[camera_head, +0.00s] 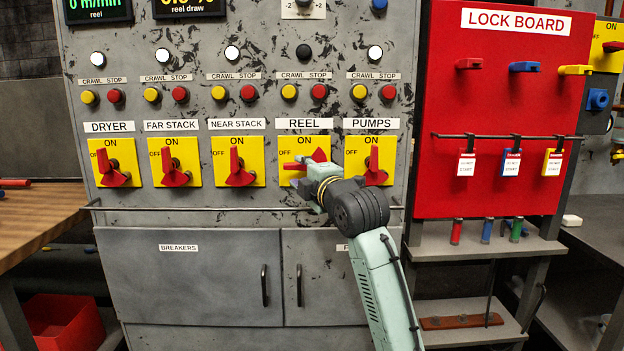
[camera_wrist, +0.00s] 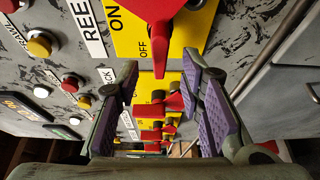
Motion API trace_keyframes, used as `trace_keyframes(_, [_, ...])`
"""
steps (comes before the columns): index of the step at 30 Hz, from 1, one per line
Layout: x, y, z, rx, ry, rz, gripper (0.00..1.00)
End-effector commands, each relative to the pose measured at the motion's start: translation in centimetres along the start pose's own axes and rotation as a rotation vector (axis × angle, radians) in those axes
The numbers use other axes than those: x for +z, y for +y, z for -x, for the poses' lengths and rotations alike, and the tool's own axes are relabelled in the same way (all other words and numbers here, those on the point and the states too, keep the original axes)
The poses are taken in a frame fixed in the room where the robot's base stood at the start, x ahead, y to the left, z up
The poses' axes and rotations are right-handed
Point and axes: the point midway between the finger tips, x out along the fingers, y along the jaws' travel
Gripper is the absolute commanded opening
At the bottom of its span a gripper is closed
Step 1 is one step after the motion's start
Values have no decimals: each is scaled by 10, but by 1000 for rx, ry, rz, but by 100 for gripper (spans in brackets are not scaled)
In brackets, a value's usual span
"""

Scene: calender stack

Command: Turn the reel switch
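The reel switch is a red handle (camera_head: 295,166) on a yellow plate under the REEL label, partly hidden by my gripper in the head view. The handle lies roughly level, its narrow end pointing left toward OFF. My gripper (camera_head: 303,182) is at the lower part of this plate, reaching in from the lower right. In the wrist view the red handle (camera_wrist: 159,40) points down the picture, past the OFF mark. My gripper (camera_wrist: 161,68) is open there, its purple-padded fingers apart on either side of the handle's narrow end. I see no clear contact.
The near stack switch (camera_head: 238,170) is left of the reel switch and the pumps switch (camera_head: 374,166) is close on its right. A metal rail (camera_head: 200,208) runs below the switches. Several buttons sit above. A red lock board (camera_head: 500,110) stands at the right.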

Motion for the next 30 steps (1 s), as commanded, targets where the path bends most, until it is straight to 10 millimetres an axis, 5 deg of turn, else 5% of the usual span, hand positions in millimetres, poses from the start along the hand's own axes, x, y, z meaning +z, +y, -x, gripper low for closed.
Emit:
trace_keyframes(9, [0,0,56,1,0,-1,35])
trace_keyframes(23, [-1,0,65,1,1,-1,35])
trace_keyframes(26, [-16,3,61,21,23,-20,35])
trace_keyframes(30, [-81,19,47,116,121,-118,35])
